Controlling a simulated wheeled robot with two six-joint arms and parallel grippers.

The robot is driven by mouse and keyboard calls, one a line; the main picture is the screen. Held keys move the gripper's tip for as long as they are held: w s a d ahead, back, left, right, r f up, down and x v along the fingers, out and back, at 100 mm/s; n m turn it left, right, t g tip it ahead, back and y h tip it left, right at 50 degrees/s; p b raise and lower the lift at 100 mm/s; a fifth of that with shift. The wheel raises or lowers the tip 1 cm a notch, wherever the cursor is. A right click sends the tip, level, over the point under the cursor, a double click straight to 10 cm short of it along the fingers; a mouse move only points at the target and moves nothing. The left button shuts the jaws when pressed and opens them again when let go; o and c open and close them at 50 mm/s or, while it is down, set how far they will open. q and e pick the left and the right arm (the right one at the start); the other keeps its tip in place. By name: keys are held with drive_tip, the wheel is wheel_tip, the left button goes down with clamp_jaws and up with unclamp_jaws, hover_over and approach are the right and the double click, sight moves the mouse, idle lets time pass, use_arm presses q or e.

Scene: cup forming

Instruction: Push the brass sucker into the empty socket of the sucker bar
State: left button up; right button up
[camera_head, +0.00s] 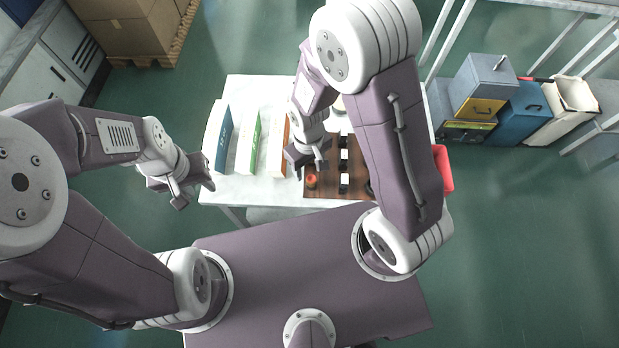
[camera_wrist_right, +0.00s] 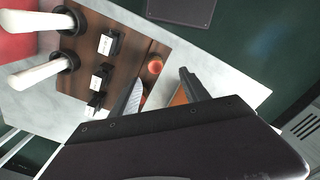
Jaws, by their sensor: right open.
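A dark brown wooden board (camera_head: 328,190) lies on the white table and carries black blocks with white labels (camera_wrist_right: 109,44) in a row. A small round orange-red piece (camera_head: 311,181) sits near the board's left edge; it also shows in the right wrist view (camera_wrist_right: 155,67). I cannot tell which part is the brass sucker or the sucker bar, and no empty socket is clear. My right gripper (camera_head: 308,163) is open above the board's left edge, near the orange-red piece and apart from it. My left gripper (camera_head: 196,193) is open and empty, left of the table.
Upright cartons with blue (camera_head: 223,138), green (camera_head: 252,142) and orange edges stand on the table's left half. White rods in black rings (camera_wrist_right: 38,72) rise from the board. A red bin (camera_head: 444,168) is at the table's right edge. My right arm hides part of the table.

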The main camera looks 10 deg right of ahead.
sight(312, 179)
drive_tip(key=f, duration=0.3)
drive_tip(key=shift+d+f, duration=0.35)
drive_tip(key=shift+w+d+f, duration=0.1)
drive_tip(key=shift+f, duration=1.25)
drive_tip(key=shift+w+d+f, duration=0.1)
drive_tip(key=shift+f, duration=1.25)
drive_tip(key=shift+s, duration=0.1)
clamp_jaws()
